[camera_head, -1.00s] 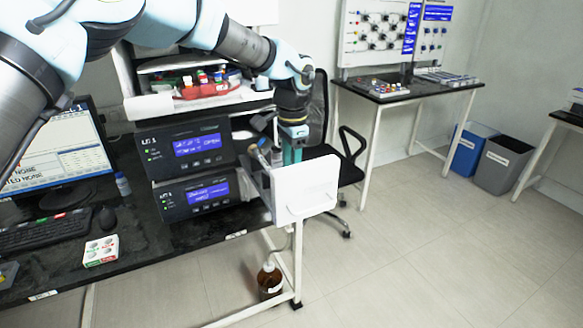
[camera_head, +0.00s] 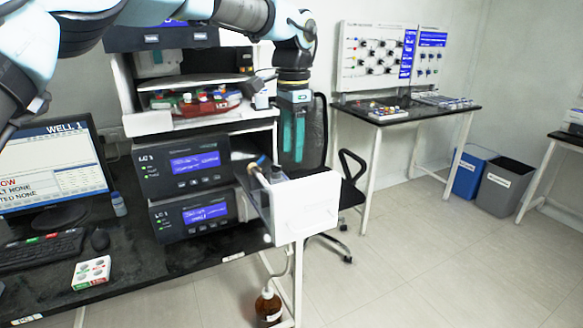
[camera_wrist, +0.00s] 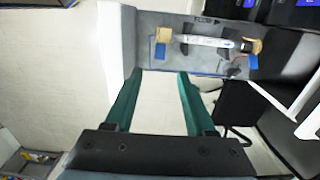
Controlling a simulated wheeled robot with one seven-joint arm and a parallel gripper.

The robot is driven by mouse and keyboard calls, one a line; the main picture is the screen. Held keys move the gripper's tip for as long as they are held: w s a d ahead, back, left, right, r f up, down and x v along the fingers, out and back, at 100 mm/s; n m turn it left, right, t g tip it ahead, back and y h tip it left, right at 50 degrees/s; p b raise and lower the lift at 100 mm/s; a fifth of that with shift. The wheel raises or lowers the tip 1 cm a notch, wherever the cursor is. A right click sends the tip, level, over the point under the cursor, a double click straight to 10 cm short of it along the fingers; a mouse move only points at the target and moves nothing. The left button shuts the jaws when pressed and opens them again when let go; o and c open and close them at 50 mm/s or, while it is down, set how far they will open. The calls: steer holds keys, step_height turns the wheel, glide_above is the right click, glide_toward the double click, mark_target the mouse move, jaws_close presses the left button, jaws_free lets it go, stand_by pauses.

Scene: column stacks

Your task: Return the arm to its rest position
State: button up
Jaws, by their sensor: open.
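My gripper (camera_head: 293,150) hangs from my arm, pointing down, just behind and above the open white-fronted drawer (camera_head: 306,206) of the instrument stack. In the wrist view my gripper (camera_wrist: 160,80) shows two teal fingers spread apart with nothing between them. A capped column (camera_wrist: 213,42) lies in holders in the grey drawer tray (camera_wrist: 190,64), beyond the fingertips and apart from them. In the head view my arm reaches across the top left and partly hides the upper stack.
Two LC modules (camera_head: 186,167) stand on the black bench beside a monitor (camera_head: 52,168), keyboard (camera_head: 42,250) and small box (camera_head: 91,272). A tray of bottles (camera_head: 200,101) sits above them. A brown bottle (camera_head: 268,306) is below.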

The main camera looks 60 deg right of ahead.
steer(key=shift+r, duration=0.35)
stand_by(0.3)
steer(key=w+a+f+n, duration=0.1)
steer(key=w+a+n, duration=0.1)
steer(key=w+a, duration=0.45)
steer(key=w+a+f+n, duration=0.1)
steer(key=w+a+n, duration=0.15)
steer(key=w, duration=0.65)
steer(key=w+a+f+n, duration=0.2)
steer(key=w+a+n, duration=0.1)
steer(key=w+a, duration=0.55)
steer(key=w+a+f+n, duration=0.2)
steer(key=w+a+n, duration=0.25)
steer(key=a, duration=0.65)
steer(key=w+a+f+n+b, duration=0.1)
steer(key=a+n, duration=0.2)
steer(key=a, duration=0.6)
steer(key=w+a+f+n, duration=0.1)
steer(key=a+f+n, duration=0.1)
steer(key=a, duration=0.7)
steer(key=s+a+f+n, duration=0.1)
steer(key=s+a+n, duration=0.2)
steer(key=a, duration=0.4)
steer(key=s+a+f+n+t, duration=0.1)
steer(key=s+a+n, duration=0.2)
steer(key=a, duration=0.5)
steer(key=shift+f+n, duration=0.3)
steer(key=shift+n, duration=0.2)
